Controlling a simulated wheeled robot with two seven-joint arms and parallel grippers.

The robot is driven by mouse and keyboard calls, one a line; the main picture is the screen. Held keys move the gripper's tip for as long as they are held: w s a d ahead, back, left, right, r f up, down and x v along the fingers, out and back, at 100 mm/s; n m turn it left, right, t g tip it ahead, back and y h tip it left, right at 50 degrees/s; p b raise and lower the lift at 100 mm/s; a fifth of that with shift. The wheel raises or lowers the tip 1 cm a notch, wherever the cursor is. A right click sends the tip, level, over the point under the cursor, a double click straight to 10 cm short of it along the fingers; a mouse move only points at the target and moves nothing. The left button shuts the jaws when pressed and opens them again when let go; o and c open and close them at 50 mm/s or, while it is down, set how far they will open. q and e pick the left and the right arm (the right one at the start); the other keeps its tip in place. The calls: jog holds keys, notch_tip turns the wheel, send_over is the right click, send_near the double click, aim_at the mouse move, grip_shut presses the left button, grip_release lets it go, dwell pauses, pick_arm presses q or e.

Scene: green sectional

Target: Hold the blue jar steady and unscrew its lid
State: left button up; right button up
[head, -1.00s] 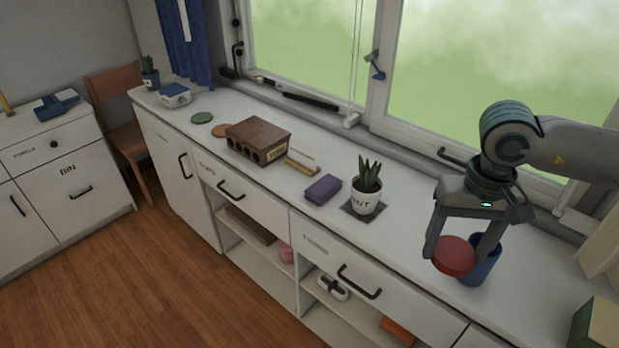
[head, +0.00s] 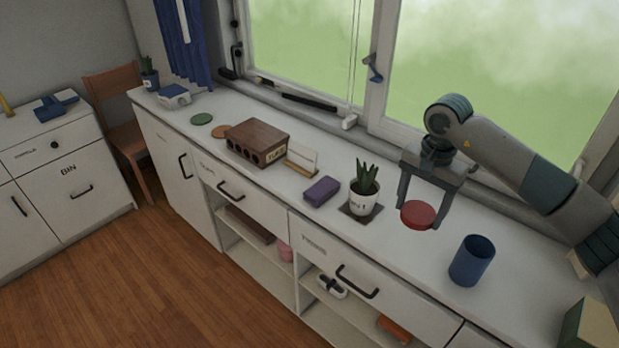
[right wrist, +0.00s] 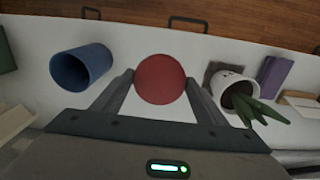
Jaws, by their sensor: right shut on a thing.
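The blue jar (head: 472,262) stands upright and open-topped on the white counter at the right in the head view. It also shows at the left in the right wrist view (right wrist: 80,68). The round red lid (head: 418,214) is off the jar, between the fingers of my right gripper (head: 420,218). In the right wrist view the red lid (right wrist: 160,79) sits between both fingertips. The gripper is shut on it, left of the jar and apart from it. Whether the lid touches the counter is hard to tell. My left gripper is not in view.
A potted plant (head: 363,190) on a dark mat stands just left of the lid. A purple block (head: 321,191), a card holder (head: 301,160) and a brown wooden box (head: 257,142) lie farther left. A green box (head: 590,325) is at the right corner. Counter between lid and jar is clear.

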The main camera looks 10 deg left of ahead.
dwell(0.5)
jog(key=shift+f, duration=0.3)
jog(key=p, duration=0.3)
send_over(407, 245)
notch_tip(407, 245, down, 5)
jog(key=shift+f, duration=0.3)
jog(key=shift+f, duration=0.15)
jog(key=shift+s+f+p, duration=0.1)
jog(key=shift+f+p, duration=0.25)
jog(key=shift+f, duration=0.05)
notch_tip(407, 245, down, 2)
jog(key=shift+f+p, duration=0.25)
jog(key=shift+p, duration=0.3)
jog(key=shift+f, duration=0.1)
